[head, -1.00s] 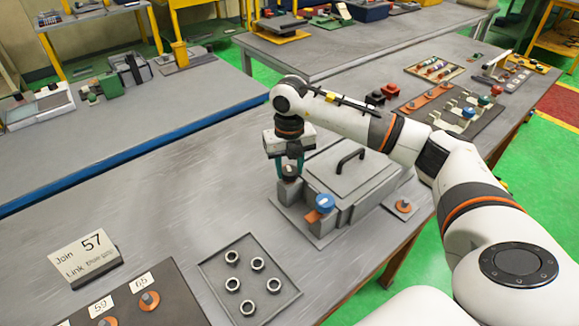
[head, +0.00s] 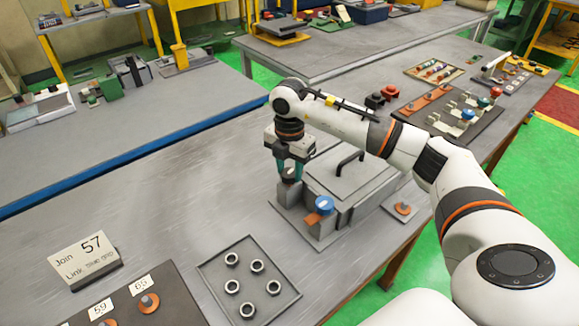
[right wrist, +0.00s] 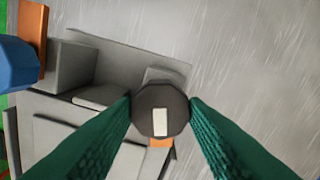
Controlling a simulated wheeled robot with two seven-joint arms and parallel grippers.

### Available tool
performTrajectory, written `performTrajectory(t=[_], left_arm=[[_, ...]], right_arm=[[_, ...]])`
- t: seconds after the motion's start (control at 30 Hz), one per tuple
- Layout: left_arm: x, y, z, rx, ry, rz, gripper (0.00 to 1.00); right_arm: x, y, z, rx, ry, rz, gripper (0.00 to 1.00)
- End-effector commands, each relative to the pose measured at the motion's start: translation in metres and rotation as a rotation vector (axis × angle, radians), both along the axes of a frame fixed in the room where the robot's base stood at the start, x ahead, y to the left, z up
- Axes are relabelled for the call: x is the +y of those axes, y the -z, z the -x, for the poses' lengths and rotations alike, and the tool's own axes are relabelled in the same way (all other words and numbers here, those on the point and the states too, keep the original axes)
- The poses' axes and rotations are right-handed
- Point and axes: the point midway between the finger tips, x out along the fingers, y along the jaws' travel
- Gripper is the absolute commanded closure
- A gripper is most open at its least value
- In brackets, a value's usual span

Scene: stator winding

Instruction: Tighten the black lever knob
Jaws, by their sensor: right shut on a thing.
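The black lever knob (head: 289,173) sits on a grey block at the left corner of the grey lidded box (head: 352,175). In the right wrist view the knob (right wrist: 161,110) is a dark, many-sided disc with a white mark. My right gripper (head: 290,170) points down over it, and its green fingers (right wrist: 160,108) are shut on the knob from both sides. A blue knob (head: 324,204) with an orange lever stands at the near corner of the same box; it also shows at the left of the right wrist view (right wrist: 16,65). My left gripper is not in view.
A tray with several metal rings (head: 279,287) lies in front of the box. A sign reading 57 (head: 83,255) stands at left. Boards with coloured knobs (head: 482,128) lie farther back right. The table left of the box is clear.

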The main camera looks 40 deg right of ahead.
Motion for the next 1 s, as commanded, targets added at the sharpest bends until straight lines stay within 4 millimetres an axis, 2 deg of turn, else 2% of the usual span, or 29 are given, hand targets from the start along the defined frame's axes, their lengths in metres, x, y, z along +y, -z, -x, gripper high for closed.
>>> performTrajectory(t=[0.03, 0.4, 0.93, 0.97, 1.0], left_arm=[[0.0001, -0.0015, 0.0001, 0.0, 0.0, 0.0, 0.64], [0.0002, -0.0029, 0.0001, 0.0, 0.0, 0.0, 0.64], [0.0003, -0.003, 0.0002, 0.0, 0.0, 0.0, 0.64], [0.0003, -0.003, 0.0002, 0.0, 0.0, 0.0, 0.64], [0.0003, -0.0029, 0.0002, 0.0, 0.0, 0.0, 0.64]], right_arm=[[-0.0013, -0.0061, -0.0031, -0.015, 0.034, -0.001, 0.83], [-0.001, -0.0058, -0.0031, -0.014, 0.183, -0.003, 0.83], [-0.0004, -0.0056, -0.0031, -0.014, 0.204, -0.004, 0.83], [-0.0004, -0.0056, -0.0031, -0.014, 0.203, -0.004, 0.57], [-0.0003, -0.0055, -0.003, -0.014, 0.203, -0.004, 0.51]])
